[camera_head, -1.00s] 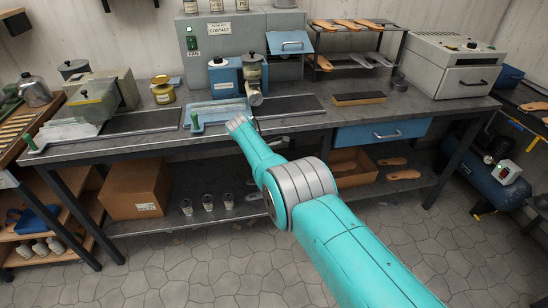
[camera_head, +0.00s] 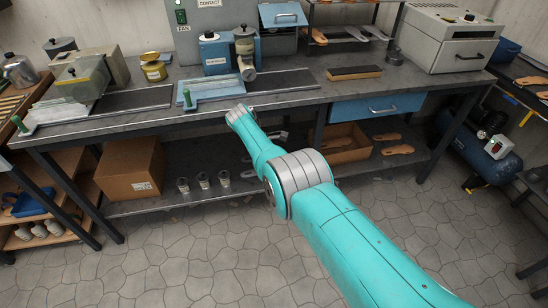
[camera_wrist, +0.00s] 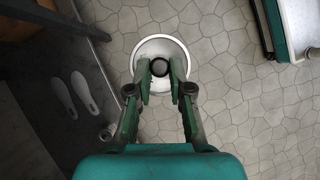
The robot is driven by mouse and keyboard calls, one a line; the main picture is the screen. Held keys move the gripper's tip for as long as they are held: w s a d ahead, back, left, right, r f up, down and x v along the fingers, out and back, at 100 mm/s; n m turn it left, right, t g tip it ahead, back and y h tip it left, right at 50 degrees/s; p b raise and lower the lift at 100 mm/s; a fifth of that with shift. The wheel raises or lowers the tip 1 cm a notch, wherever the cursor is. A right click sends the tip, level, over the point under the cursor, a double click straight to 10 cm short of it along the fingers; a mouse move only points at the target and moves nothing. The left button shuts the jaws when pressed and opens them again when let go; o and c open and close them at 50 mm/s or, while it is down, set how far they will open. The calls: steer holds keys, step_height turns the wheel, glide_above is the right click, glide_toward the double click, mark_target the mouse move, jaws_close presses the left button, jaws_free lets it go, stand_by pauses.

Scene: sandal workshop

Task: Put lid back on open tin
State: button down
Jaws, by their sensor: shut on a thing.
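In the wrist view my gripper (camera_wrist: 160,82) is shut on the dark knob (camera_wrist: 160,67) of a round, pale lid (camera_wrist: 160,45). The lid hangs over the floor. In the head view the fingers and the lid are hidden; my arm reaches to the bench's front edge. A yellow tin (camera_head: 153,69) stands at the back left of the bench (camera_head: 150,120). I cannot tell for sure whether its top is open.
A blue tray (camera_head: 210,88) and dark mats lie along the bench. Behind the pots is a grey machine (camera_head: 215,22). Below, the shelf holds a cardboard box (camera_head: 130,168), several small jars and soles. The floor in front is clear.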

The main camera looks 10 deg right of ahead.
steer(key=s+d+f+m+g+y, duration=0.1)
steer(key=s+f+m, duration=0.3)
steer(key=s+f, duration=0.3)
steer(key=shift+s+f+m+g, duration=0.3)
steer(key=shift+f+g, duration=0.1)
steer(key=shift+f, duration=1.3)
